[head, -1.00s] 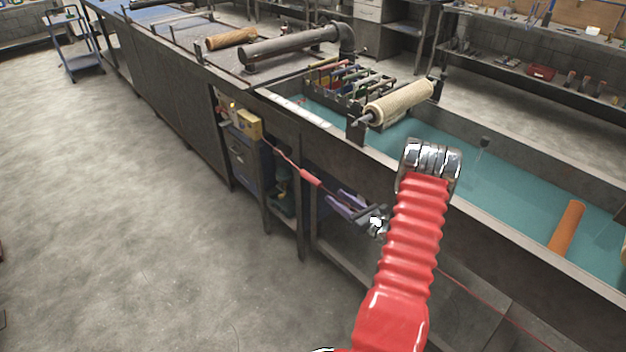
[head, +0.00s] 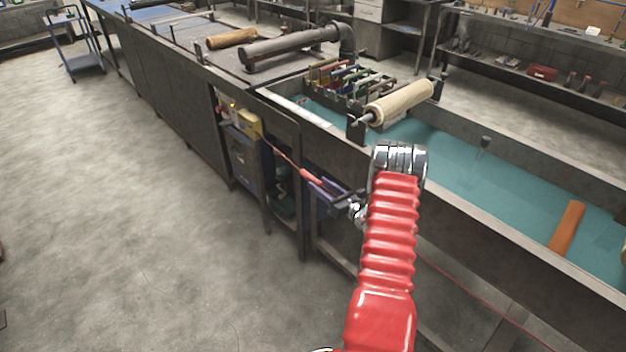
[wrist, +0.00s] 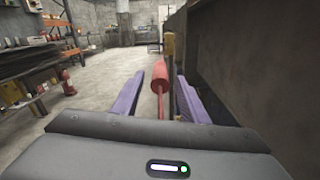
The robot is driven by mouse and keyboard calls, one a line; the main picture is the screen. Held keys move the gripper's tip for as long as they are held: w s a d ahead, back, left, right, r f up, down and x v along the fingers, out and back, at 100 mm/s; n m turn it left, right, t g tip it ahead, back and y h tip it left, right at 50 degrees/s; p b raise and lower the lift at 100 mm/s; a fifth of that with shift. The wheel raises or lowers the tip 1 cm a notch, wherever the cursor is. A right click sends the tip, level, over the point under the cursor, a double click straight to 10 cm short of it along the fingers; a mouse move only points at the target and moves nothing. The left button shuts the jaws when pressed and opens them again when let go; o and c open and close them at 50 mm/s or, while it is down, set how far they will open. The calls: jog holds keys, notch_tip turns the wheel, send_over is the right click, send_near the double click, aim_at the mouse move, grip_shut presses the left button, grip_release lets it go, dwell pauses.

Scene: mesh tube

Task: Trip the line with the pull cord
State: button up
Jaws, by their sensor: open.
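The pull cord is a thin red line (head: 284,155) with a thicker red grip (head: 311,177), running along the front of the tank bench. It slopes from a yellow box (head: 248,124) down to the right. My gripper (head: 322,187), with purple fingers, is at the red grip beside the bench front. In the wrist view my gripper (wrist: 160,76) is open, with the red grip (wrist: 158,74) between or just past the fingertips. The cord (wrist: 161,104) runs back between the fingers, apparently touching neither. My arm hides part of the cord in the head view.
The dark bench wall (wrist: 240,60) stands close on the right of my gripper in the wrist view. A bench leg (head: 302,215) and under-bench frame are near the fingers. The concrete floor (head: 130,220) on the left is clear.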

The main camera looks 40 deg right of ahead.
aim_at(312, 179)
jog(key=w, duration=0.5)
jog(key=shift+a, duration=0.1)
jog(key=shift+c, duration=0.4)
grip_shut()
